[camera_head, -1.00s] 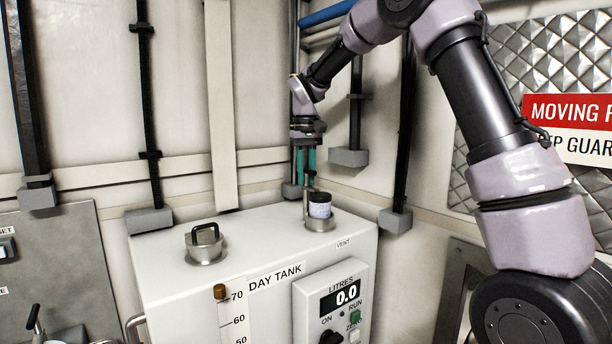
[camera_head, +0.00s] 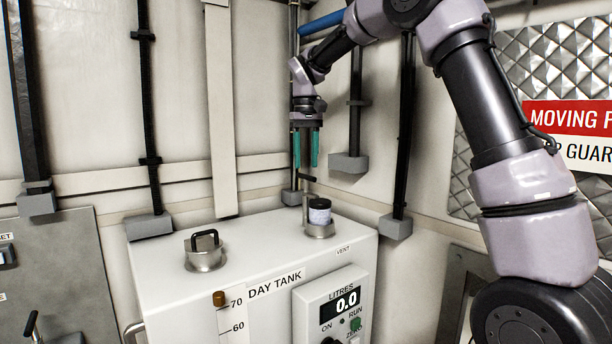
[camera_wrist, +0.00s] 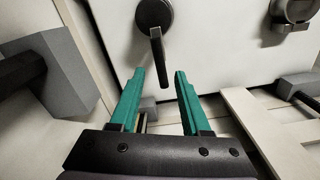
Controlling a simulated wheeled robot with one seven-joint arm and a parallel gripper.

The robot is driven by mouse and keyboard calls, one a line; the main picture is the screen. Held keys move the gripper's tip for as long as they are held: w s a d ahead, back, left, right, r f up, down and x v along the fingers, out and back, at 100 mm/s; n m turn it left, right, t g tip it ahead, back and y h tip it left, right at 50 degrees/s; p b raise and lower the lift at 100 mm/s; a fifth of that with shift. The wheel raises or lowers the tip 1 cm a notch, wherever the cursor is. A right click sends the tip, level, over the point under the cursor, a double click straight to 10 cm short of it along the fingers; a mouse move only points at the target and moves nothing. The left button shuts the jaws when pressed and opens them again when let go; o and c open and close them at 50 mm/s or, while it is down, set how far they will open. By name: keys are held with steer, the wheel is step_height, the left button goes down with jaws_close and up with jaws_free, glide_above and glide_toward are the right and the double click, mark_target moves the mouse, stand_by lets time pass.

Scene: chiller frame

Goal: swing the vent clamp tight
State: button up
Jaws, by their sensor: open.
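The vent (camera_head: 320,224) is a metal collar on the tank's top, holding a pale cylinder with a dark top, near the "VENT" label. The vent clamp's dark handle (camera_head: 309,179) stands up behind the cylinder on a thin post. In the wrist view the vent's dark round top (camera_wrist: 154,14) is at the upper middle, and the handle (camera_wrist: 157,52) extends from it down the picture. My gripper (camera_head: 306,166) is open and empty, pointing down above the handle. In the wrist view its teal fingertips (camera_wrist: 159,76) lie either side of the handle's end; contact is not visible.
The white day tank (camera_head: 168,284) carries a filler cap (camera_head: 206,250) with a loop handle, left of the vent. A litres panel (camera_head: 338,306) is on its front. Pipes with grey feet (camera_head: 348,163) line the wall close behind my gripper.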

steer(key=shift+r, duration=2.2)
steer(key=s+d+r+m+t, duration=0.1)
steer(key=s+d+r+m, duration=0.1)
steer(key=s+d+r, duration=0.35)
steer(key=s+d+f+m+t+y, duration=0.1)
steer(key=s+d+f+m+t, duration=0.2)
steer(key=s+d, duration=0.4)
steer(key=s+d+f+m+t+y, duration=0.1)
steer(key=s+d+f+m+t, duration=0.1)
steer(key=s+d, duration=0.6)
steer(key=s+f+t, duration=0.1)
steer(key=s, duration=0.6)
steer(key=shift+d+f+m, duration=0.2)
steer(key=shift+f+m, duration=0.2)
steer(key=shift+s, duration=0.1)
